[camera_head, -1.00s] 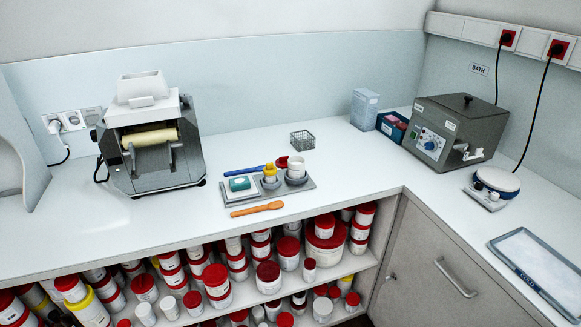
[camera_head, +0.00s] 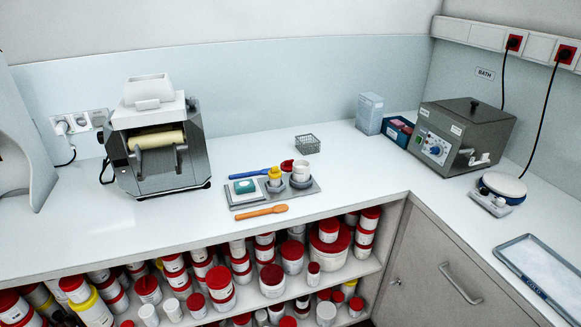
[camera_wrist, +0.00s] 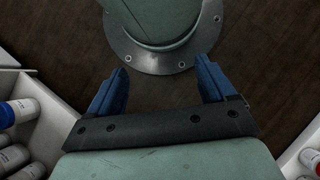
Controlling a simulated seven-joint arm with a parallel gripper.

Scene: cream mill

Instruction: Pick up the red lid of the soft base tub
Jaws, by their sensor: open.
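A small red lid (camera_head: 287,165) shows on the counter, among small tubs on a grey tray (camera_head: 313,188). I cannot tell which tub the red lid sits on, or read any label. My gripper (camera_wrist: 162,68) shows only in the wrist view, with its two blue fingers apart and nothing between them. It points down over dark floor and my own round base, away from the counter things. It is not in the head view.
A blue spatula (camera_head: 250,173) and an orange spatula (camera_head: 261,211) lie beside the tray. Many red-lidded tubs fill the shelf below.

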